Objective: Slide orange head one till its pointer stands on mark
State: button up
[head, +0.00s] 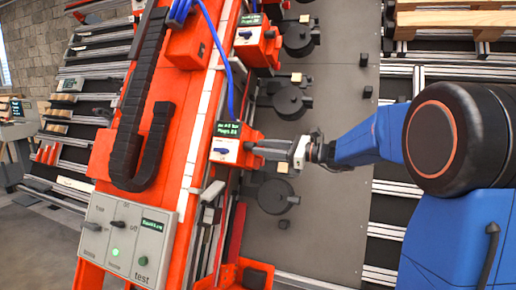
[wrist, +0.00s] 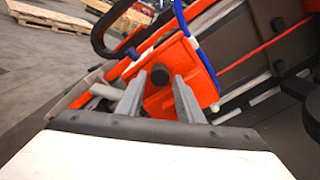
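An orange head (head: 232,148) with a white front plate, a blue lever and a small green-lit display sits on the orange beam (head: 178,120). The display text is too small to read surely. My gripper (head: 256,149) points left at this head, its fingertips at the head's right side. In the wrist view the orange head (wrist: 180,72) fills the middle, with a round black knob (wrist: 160,74). My gripper (wrist: 157,90) is open there, one finger on each side of the knob. I cannot tell whether the fingers touch it. The pointer and mark cannot be made out.
A second orange head (head: 258,42) stands farther up the beam. A white scale strip (head: 203,105) runs along the beam. A grey control box (head: 127,232) with switches and a green light is at lower left. Black round units (head: 290,101) stand on the grey plate. A blue cable hangs near the heads.

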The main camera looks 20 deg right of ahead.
jog(key=shift+x, duration=1.2)
grip_shut()
jog(key=shift+w+d+r, duration=0.2)
jog(key=shift+w+r, duration=0.1)
jog(key=shift+r, duration=0.4)
jog(key=shift+w+d+r, duration=0.25)
jog(key=shift+w+r, duration=0.05)
jog(key=shift+r, duration=0.35)
jog(key=shift+w+d+r, duration=0.2)
jog(key=shift+w+r, duration=0.1)
jog(key=shift+r, duration=0.4)
grip_release()
jog(key=v, duration=1.7)
jog(key=shift+s+d, duration=0.15)
jog(key=shift+d, duration=0.05)
